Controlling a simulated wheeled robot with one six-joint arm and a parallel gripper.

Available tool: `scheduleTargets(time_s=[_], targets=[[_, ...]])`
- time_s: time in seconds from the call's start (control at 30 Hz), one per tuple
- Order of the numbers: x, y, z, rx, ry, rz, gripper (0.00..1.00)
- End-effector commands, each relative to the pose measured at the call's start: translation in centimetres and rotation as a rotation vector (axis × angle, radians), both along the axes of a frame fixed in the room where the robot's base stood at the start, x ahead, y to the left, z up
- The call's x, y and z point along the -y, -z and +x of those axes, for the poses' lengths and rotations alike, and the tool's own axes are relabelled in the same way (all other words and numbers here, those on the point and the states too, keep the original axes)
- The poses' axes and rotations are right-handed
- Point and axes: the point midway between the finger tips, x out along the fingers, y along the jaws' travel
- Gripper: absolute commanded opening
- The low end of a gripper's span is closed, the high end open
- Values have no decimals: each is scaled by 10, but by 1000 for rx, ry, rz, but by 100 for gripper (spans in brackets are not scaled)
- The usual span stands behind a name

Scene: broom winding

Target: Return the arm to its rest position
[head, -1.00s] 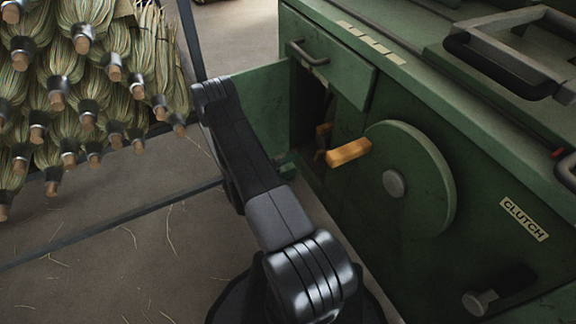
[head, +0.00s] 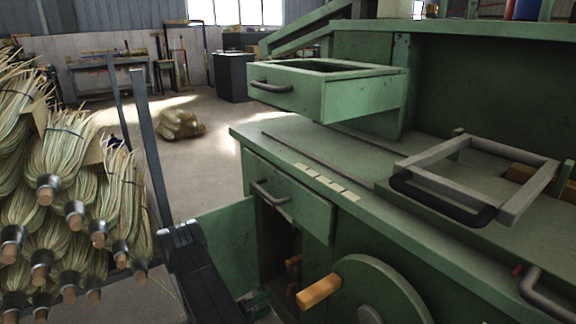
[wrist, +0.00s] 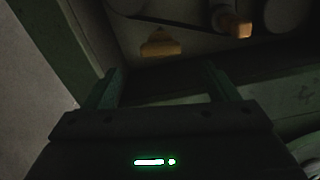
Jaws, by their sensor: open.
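My arm (head: 198,272) shows in the head view at the lower middle, beside the open green cabinet door (head: 228,245). Beyond the fingers is a dim space with a yellow wooden block (wrist: 160,45) and a second wooden piece (wrist: 238,26) by round parts. I cannot tell exactly how far the fingers are from these.
The green machine (head: 330,185) fills the right, with an open upper drawer (head: 290,90), a wheel with an orange handle (head: 319,291) and a metal frame (head: 480,165).

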Motion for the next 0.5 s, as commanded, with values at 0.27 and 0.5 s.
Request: scheduleTargets(time_s=[0.27, 0.5], targets=[[35, 1, 24, 2, 5, 1, 80], [66, 1, 46, 2, 5, 1, 80]])
